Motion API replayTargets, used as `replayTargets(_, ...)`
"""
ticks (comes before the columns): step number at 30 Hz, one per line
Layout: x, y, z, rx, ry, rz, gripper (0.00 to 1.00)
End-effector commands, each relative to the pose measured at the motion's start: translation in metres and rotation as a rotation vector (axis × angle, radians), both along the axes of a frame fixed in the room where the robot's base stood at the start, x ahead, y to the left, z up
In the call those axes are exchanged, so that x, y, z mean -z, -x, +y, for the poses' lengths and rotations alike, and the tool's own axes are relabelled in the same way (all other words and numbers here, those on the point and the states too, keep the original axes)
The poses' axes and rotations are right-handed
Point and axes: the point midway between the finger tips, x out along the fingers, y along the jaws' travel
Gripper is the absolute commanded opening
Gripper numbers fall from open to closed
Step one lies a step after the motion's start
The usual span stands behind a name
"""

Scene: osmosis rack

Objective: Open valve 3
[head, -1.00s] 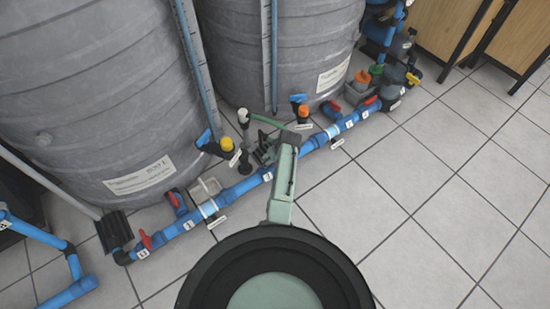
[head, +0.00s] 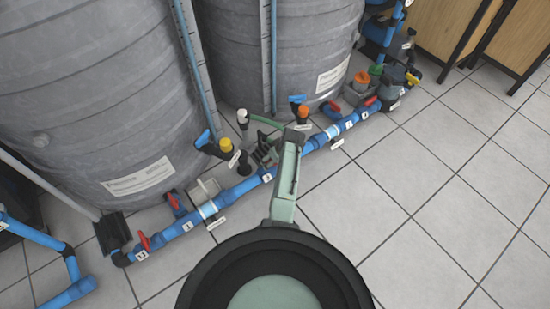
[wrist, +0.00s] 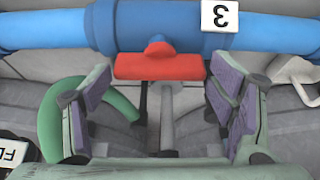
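Valve 3 shows in the wrist view as a blue pipe body (wrist: 160,27) with a red handle (wrist: 158,67) lying along the pipe. A white tag with an upside-down 3 (wrist: 220,16) sits on the body. My gripper (wrist: 158,108) is open, with purple-padded fingers on either side, below the handle in the picture. Nothing is between the pads except the view of the floor and thin pipes behind; I see no contact with the handle. In the head view my gripper (head: 264,152) is by the blue pipe, and my arm hides the handle.
The long blue pipe (head: 236,190) runs along the floor before two grey tanks (head: 85,90). Other red handles (head: 145,241) and yellow and orange-capped fittings (head: 226,145) stand close by. A green hose (wrist: 62,110) lies beside the left finger. Tiled floor at right is clear.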

Motion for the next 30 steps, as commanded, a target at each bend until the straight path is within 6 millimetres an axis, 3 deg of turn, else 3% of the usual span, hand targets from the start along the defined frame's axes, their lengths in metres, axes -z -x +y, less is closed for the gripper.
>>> replayTargets(5, 0.000, 0.000, 0.000, 0.001, -0.001, -0.001, 0.92)
replayTargets(17, -0.004, 0.001, -0.001, 0.003, -0.001, -0.003, 0.92)
replayTargets(30, -0.059, 0.019, -0.015, 0.003, 0.000, -0.002, 0.92)
